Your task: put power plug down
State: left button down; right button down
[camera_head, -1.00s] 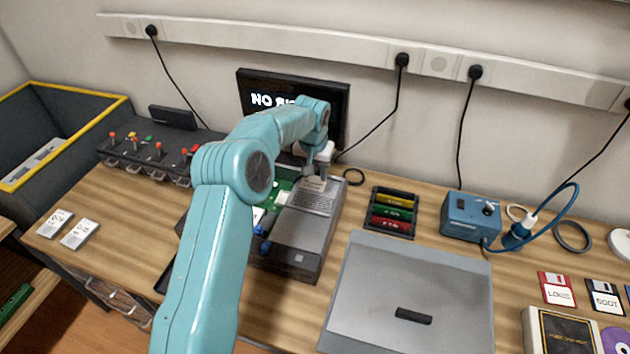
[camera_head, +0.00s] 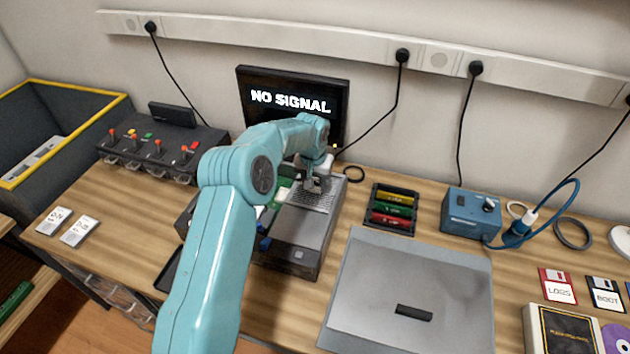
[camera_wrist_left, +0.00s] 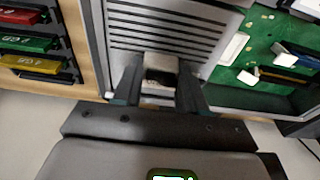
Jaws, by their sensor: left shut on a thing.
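My left arm comes in from the left, and its gripper (camera_head: 318,184) is low over the vented part of the open grey computer case (camera_head: 292,258). In the left wrist view the gripper (camera_wrist_left: 160,92) is shut on a small pale block, which I take for the power plug (camera_wrist_left: 160,64). The plug sits between the fingertips, against or just above the slotted grey panel (camera_wrist_left: 165,28); I cannot tell if it touches. In the head view the gripper and wrist largely hide the plug. My right gripper is not in view.
A green board (camera_wrist_left: 262,62) lies beside the slotted panel. A rack of coloured cartridges (camera_head: 390,210), a blue box (camera_head: 470,215) and a grey cover panel (camera_head: 410,290) stand to the right. The monitor (camera_head: 293,103) is behind. Bare bench shows at the front left.

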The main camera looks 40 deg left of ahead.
pick_arm(q)
jog(key=c, duration=0.9)
grip_release()
jog(key=shift+o, duration=1.4)
jog(key=shift+r+p, duration=1.05)
jog(key=shift+r+b, duration=0.5)
jog(key=shift+b, duration=0.2)
notch_tip(320, 180, up, 10)
jog(key=s+b, duration=0.1)
jog(key=shift+s+d, duration=0.25)
jog(key=shift+s, duration=0.1)
jog(key=shift+s, duration=0.1)
